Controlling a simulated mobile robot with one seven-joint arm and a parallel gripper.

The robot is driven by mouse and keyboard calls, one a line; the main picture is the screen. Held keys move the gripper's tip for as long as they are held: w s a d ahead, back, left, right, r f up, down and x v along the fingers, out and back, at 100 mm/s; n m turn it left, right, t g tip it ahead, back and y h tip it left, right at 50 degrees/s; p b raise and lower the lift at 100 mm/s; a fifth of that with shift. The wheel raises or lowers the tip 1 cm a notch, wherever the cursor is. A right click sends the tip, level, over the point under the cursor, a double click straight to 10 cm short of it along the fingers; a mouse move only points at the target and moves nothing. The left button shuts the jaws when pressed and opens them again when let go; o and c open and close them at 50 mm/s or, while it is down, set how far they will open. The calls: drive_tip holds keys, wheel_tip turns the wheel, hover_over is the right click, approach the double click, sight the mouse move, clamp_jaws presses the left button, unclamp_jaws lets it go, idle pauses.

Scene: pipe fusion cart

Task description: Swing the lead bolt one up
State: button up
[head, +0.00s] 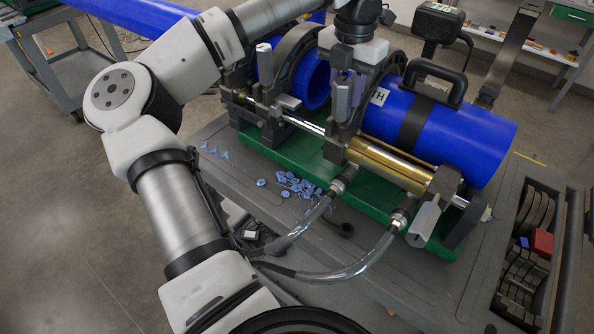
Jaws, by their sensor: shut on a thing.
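My gripper (350,85) points down at the top of a dark clamp ring in the middle of the fusion machine. It is shut on what looks like a swing bolt with a grey nut (342,101); the fingers and the clamp hide much of it, so its exact tilt is unclear. Another grey bolt nut (263,62) stands upright at the left clamp. A further grey nut (424,222) hangs low at the right end clamp. I cannot tell by label which one is the lead bolt.
A blue pipe (480,140) with a black handle (437,75) lies in the right clamps. A brass cylinder (390,166) and two hoses (345,268) run along the front. Blue shavings (298,185) lie on the grey cart (400,292). A side tray (525,255) holds dark inserts.

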drive_tip(key=shift+w+d+f, duration=0.1)
drive_tip(key=shift+w+d, duration=0.4)
drive_tip(key=shift+w, duration=0.25)
drive_tip(key=shift+w+d, duration=0.1)
drive_tip(key=shift+d, duration=0.05)
clamp_jaws()
drive_tip(key=shift+w+d+f, duration=0.1)
drive_tip(key=shift+w+d, duration=0.15)
drive_tip(key=shift+w, duration=0.1)
drive_tip(key=shift+w+d+p, duration=0.2)
drive_tip(key=shift+w+p, duration=0.1)
drive_tip(key=shift+p, duration=0.05)
